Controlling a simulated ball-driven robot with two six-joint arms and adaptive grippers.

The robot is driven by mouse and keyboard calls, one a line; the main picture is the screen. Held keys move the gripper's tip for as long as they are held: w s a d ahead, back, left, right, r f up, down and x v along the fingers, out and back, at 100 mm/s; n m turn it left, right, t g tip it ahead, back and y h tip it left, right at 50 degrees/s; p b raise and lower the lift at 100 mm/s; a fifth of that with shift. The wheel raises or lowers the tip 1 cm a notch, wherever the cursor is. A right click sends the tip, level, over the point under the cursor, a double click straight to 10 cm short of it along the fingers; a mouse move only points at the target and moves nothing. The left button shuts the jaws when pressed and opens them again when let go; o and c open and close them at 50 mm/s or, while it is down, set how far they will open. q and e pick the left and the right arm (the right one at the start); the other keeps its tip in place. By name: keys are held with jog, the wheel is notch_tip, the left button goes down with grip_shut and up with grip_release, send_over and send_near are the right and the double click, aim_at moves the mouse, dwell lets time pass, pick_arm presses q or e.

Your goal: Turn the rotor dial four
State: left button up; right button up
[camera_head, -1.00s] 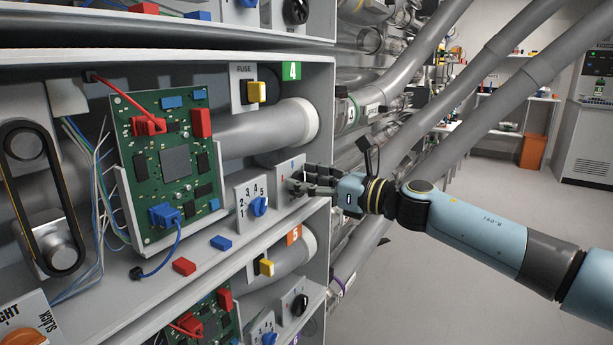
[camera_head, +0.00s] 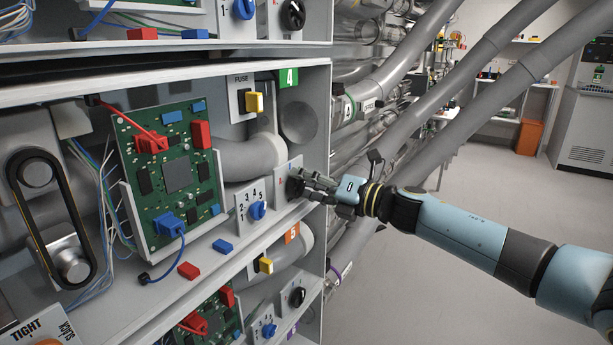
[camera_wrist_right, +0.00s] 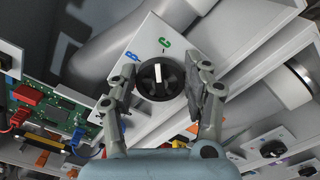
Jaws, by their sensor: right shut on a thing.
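Bay four, with the green 4 tag (camera_head: 289,78), has a small white panel (camera_head: 284,170) at its front right edge. The rotor dial (camera_wrist_right: 170,88) there is black and round with a white pointer. In the wrist view the pointer stands nearly upright, roughly towards a green letter (camera_wrist_right: 164,44); a blue letter (camera_wrist_right: 132,55) is to its left. My right gripper (camera_head: 299,184) is at this panel, its fingers on both sides of the dial, shut on it. My left gripper is out of view.
Bay four also holds a blue selector knob (camera_head: 257,210), a yellow fuse switch (camera_head: 254,102), a green circuit board (camera_head: 172,170) and a grey bent tube (camera_head: 255,155). Bay five's black dial (camera_head: 297,297) is below. Grey pipes (camera_head: 440,110) slant behind my right arm.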

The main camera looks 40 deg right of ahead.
jog(key=shift+f+m+p, duration=0.15)
jog(key=shift+m+p, duration=0.25)
jog(key=shift+m, duration=0.5)
jog(key=o, duration=0.8)
jog(key=shift+o, duration=0.2)
jog(key=v, duration=1.2)
